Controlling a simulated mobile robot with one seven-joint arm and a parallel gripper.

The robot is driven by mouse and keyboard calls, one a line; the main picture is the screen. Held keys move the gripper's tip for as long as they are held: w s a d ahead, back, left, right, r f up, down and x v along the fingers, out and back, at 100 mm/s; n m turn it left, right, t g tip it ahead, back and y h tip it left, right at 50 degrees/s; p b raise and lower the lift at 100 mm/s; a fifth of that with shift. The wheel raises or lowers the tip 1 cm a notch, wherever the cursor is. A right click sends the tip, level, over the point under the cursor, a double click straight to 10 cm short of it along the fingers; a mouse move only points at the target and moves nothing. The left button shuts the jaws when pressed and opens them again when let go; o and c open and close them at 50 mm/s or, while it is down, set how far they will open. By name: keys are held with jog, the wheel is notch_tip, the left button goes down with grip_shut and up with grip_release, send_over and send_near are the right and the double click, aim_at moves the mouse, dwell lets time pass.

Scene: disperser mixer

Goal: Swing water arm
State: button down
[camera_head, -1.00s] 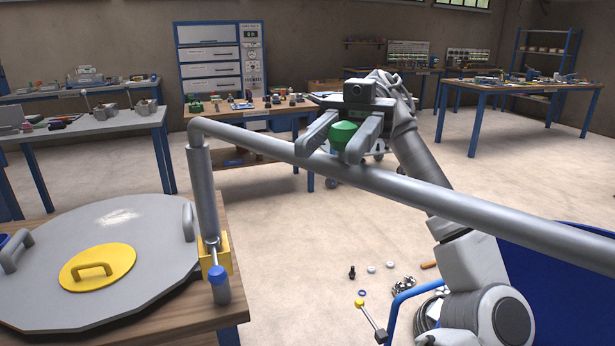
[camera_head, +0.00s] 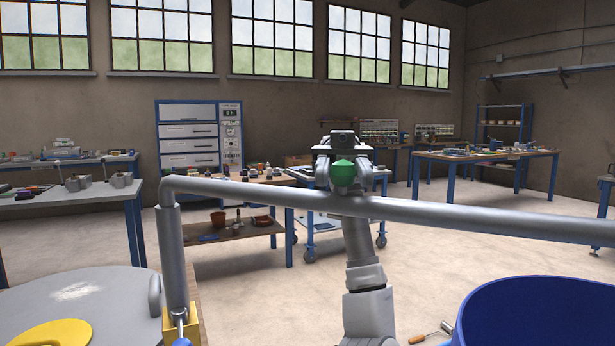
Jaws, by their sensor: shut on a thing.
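The water arm (camera_head: 430,211) is a long grey pipe running almost level across the view. It bends down at the left into an upright post (camera_head: 174,260) in a yellow bracket (camera_head: 176,325). Its far right end runs out of the picture. A green knob (camera_head: 342,173) sits on top of the pipe, near the middle of the view. My gripper (camera_head: 342,178) is shut on this green knob, with one finger on each side of it. A blue handle (camera_head: 181,341) shows at the foot of the post, partly cut off.
A round grey lid (camera_head: 85,295) with a yellow cover (camera_head: 50,334) lies at lower left. A blue drum (camera_head: 540,310) stands at lower right, below the pipe. A screwdriver (camera_head: 430,332) lies on the floor. Workbenches (camera_head: 485,158) stand behind; open floor lies between.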

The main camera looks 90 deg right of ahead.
jog(key=shift+f, duration=0.15)
jog(key=c, duration=0.5)
grip_release()
jog(key=s+a+r+p, duration=0.5)
jog(key=s+a+r, duration=0.2)
jog(key=r, duration=0.4)
jog(key=shift+s+a, duration=0.3)
jog(key=shift+a, duration=0.6)
